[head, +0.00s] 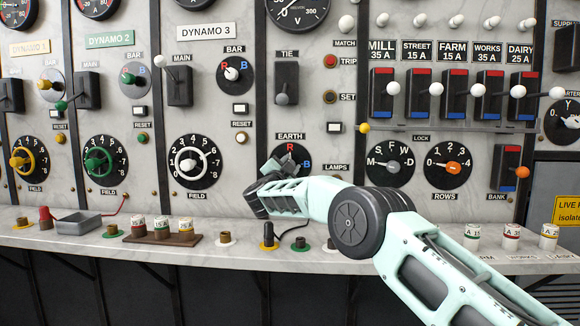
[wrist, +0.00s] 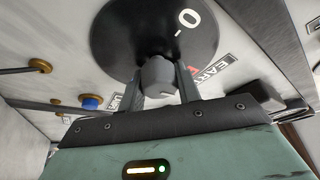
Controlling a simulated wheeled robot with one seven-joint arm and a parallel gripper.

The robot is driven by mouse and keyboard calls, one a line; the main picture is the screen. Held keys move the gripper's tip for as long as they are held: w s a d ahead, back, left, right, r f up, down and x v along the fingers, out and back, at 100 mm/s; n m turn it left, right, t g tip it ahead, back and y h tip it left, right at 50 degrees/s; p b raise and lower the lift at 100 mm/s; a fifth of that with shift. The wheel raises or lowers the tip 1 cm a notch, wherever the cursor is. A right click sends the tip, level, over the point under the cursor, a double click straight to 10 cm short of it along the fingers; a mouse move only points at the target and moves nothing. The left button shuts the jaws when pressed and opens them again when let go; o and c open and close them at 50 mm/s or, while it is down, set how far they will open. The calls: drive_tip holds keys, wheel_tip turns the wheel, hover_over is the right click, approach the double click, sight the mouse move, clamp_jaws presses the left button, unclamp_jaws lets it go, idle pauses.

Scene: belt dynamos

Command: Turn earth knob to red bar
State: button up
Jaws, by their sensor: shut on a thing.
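The earth knob's dial (head: 292,151) is a black disc under the EARTH label on the marble panel. A red R shows at its top and a blue B at its right; my gripper (head: 270,167) covers part of its face. In the wrist view the black dial (wrist: 118,30) fills the top, with a white 0 on it. The grey earth knob (wrist: 158,76) stands out from it between the two fingers of my gripper (wrist: 160,85), which is shut on it. The knob's pointer direction is hidden in both views.
The LAMPS label is just right of the dial. Below is a ledge (head: 345,262) with a black plug (head: 268,236) and sockets. The S-F-W-M lock dial (head: 390,163) is to the right, the Dynamo 3 field dial (head: 194,162) to the left.

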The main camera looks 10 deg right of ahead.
drive_tip(key=o, duration=1)
drive_tip(key=shift+c, duration=0.2)
drive_tip(key=shift+s, duration=0.1)
drive_tip(key=b+v, duration=0.1)
drive_tip(key=v, duration=1.6)
drive_tip(key=shift+a+b, duration=0.15)
drive_tip(key=shift+b, duration=0.25)
